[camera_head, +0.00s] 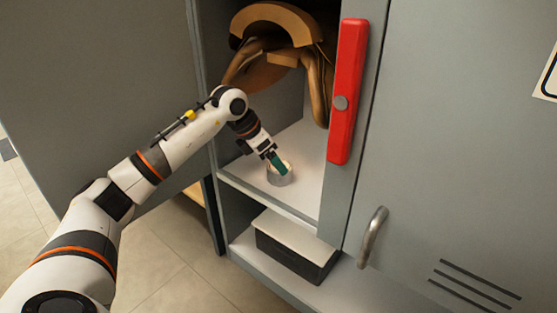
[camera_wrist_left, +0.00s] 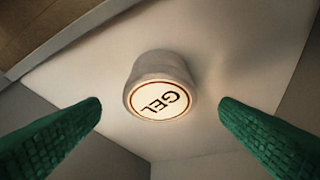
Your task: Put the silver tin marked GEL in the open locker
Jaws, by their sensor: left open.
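The silver tin (camera_head: 281,177) stands on the middle shelf of the open locker (camera_head: 240,187), near the shelf's front. In the left wrist view the tin (camera_wrist_left: 160,86) shows its round lid with GEL on it and a red ring, between and beyond the two green fingers. My left gripper (camera_head: 276,160) reaches into the locker at the tin, and its fingers partly hide the tin in the head view. In the left wrist view my left gripper (camera_wrist_left: 160,110) is open, with a gap on each side of the tin. My right gripper is not in view.
A brown saddle (camera_head: 275,50) hangs in the locker above the shelf. A dark box with a pale lid (camera_head: 297,245) sits in the lower compartment. A red bar (camera_head: 348,90) is on the locker's right frame. A closed door with a metal handle (camera_head: 372,237) is at right.

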